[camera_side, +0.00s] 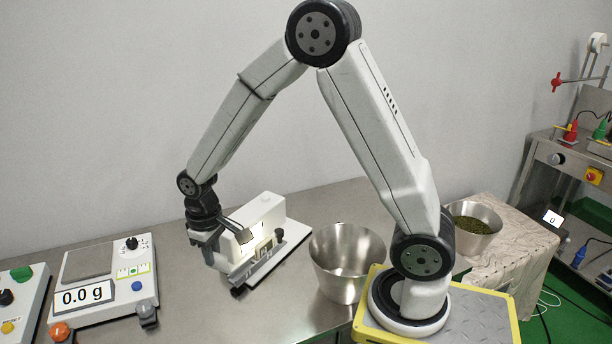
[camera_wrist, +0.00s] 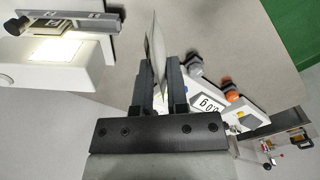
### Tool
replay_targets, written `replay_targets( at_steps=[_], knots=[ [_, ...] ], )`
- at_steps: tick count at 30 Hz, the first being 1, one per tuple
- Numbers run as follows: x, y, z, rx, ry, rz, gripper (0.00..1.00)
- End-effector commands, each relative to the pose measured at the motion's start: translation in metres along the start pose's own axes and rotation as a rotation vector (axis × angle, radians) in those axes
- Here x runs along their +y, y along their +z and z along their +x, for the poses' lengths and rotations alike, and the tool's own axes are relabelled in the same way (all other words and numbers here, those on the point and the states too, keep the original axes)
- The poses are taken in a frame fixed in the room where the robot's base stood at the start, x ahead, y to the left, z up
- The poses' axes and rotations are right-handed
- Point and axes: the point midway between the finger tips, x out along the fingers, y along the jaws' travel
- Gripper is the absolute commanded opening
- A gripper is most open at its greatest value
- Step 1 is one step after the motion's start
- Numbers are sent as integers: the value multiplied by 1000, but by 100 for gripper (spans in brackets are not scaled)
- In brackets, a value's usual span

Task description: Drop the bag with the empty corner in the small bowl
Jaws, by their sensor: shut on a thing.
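My gripper (camera_side: 218,238) is beside the left end of the white lit device. In the wrist view my gripper (camera_wrist: 158,80) is shut on a thin, pale bag (camera_wrist: 154,42), seen nearly edge-on and standing up between the fingers. Its corners and contents cannot be made out. A steel bowl (camera_side: 335,279) stands on the table right of the device, and its inside looks empty where I can see it. Another steel bowl (camera_side: 476,241) at the right holds green-brown leaves. I cannot tell for certain which one is the small bowl.
The white device (camera_side: 266,212) has a bright panel (camera_wrist: 50,50) and a front rail with a small dark square (camera_wrist: 46,24). A scale (camera_side: 105,275) reading 0.0 g and a button box (camera_side: 22,295) are at the left. Bare table lies between scale and device.

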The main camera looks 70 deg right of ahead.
Motion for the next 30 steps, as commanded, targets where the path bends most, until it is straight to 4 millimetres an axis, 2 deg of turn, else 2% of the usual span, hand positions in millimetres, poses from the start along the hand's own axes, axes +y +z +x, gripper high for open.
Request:
replay_targets(
  at_steps=[8, 14, 20, 30],
  knots=[
    [0, 0, 0, 0, 0, 2, 0],
    [9, 3, 0, 0, 0, 4, 0],
    [38, 13, -2, 0, 0, 8, 0],
    [110, 53, -5, 1, 0, 10, 0]
  ],
)
